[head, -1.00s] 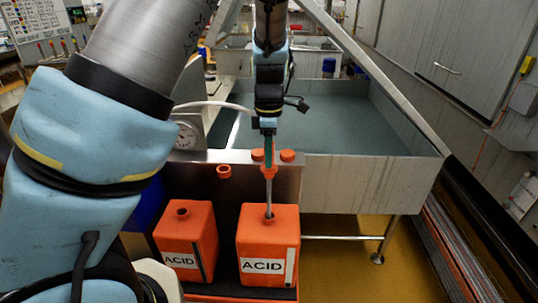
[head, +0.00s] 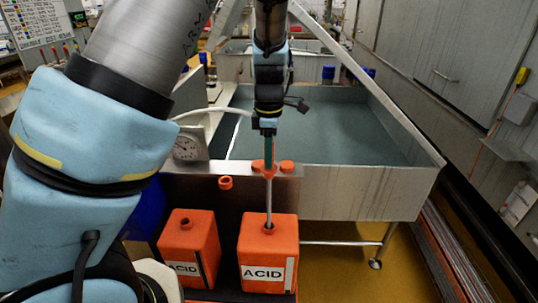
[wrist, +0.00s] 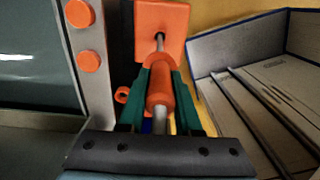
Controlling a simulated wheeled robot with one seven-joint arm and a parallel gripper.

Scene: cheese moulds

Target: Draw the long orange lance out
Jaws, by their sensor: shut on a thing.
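The lance has an orange head and a long thin grey shaft (head: 268,202); its orange head also shows in the wrist view (wrist: 159,90). The shaft runs down upright into the top opening of the right orange can (head: 256,247) marked ACID. The lower end is hidden inside the can. My gripper (head: 268,156) is above this can, shut on the lance's orange head. In the wrist view its green fingers (wrist: 158,80) lie on both sides of the head, and the can top (wrist: 172,22) lies beyond.
A second orange ACID can (head: 184,240) stands close on the left. Behind them is a steel vat (head: 365,190) with orange knobs (head: 287,166) at its near edge. An orange ring (head: 225,182) is on its front. A dial gauge (head: 187,148) stands at left.

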